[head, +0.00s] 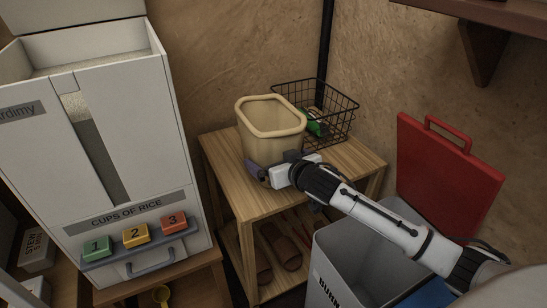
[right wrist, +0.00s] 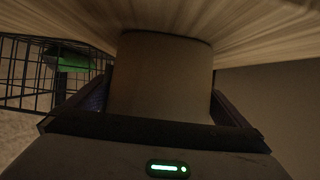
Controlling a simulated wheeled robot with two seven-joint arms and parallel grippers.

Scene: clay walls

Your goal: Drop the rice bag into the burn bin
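The burn bin (head: 349,267) is a grey, open-topped bin at the bottom centre-right of the head view, with part of its lettering showing. I see nothing that I can surely call the rice bag. My right gripper (head: 270,172) is at the front of a tan, open-topped container (head: 270,131) on a small wooden table. In the right wrist view its fingers (right wrist: 160,105) are wide apart, on either side of the container (right wrist: 162,80). The container stands upright; its inside is mostly hidden. My left gripper is not in view.
A black wire basket (head: 339,123) holding a green item (head: 313,127) stands behind the container. The wooden table (head: 352,162) has sandals on its lower shelf. A red panel with a handle (head: 448,172) stands behind the bin. A white rice dispenser (head: 128,130) with numbered buttons is at left.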

